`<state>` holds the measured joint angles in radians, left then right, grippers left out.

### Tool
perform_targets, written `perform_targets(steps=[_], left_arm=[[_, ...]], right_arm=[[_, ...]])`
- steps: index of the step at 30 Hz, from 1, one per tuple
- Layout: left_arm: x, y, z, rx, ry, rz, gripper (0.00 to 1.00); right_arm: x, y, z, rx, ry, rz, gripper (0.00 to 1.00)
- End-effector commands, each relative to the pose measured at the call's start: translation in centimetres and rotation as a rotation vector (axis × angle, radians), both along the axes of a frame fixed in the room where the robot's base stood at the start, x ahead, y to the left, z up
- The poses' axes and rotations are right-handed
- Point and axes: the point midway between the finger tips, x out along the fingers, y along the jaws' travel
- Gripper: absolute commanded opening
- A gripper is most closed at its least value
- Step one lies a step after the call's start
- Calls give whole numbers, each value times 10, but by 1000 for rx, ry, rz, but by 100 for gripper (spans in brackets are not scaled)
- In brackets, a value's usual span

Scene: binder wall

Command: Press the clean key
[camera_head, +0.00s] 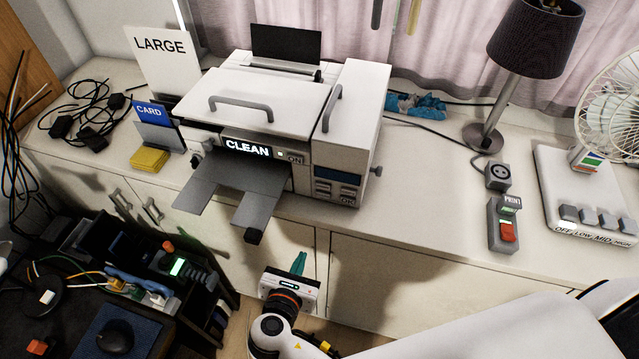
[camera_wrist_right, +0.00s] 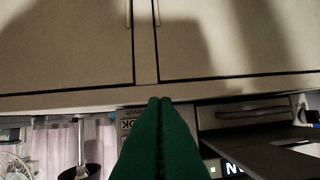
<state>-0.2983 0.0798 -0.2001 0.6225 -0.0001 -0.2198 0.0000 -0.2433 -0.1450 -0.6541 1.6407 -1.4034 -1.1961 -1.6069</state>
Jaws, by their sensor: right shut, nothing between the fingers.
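The white printer (camera_head: 270,100) stands on the counter. A dark strip on its front carries the lit word CLEAN (camera_head: 248,148), with a small pale square (camera_head: 280,153) just right of it. I cannot tell which of these is the key itself. Part of the lit lettering shows upside down in the right wrist view (camera_wrist_right: 234,169). My right gripper (camera_head: 299,262) is low in front of the cabinet doors, below the printer and apart from it. Its green fingers (camera_wrist_right: 158,101) are shut and empty. My left gripper is not in view.
The grey output tray (camera_head: 212,185) juts out from the printer front. A LARGE card (camera_head: 160,60), blue CARD box (camera_head: 152,112) and cables are at left. A lamp (camera_head: 535,40), PRINT switch (camera_head: 505,225) and fan (camera_head: 610,100) are at right. The counter right of the printer is mostly clear.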

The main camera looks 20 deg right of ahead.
Motion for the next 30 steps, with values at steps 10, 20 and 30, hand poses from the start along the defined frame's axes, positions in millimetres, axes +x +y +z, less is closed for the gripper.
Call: perform_targets(steps=[10, 20, 30], left_arm=[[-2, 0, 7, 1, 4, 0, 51], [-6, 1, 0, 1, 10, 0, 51], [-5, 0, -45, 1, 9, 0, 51]], right_arm=[[2, -3, 57, -133, -45, -17, 0], [7, -6, 51, -131, -45, -18, 0], [57, -40, 27, -129, -50, -19, 0]])
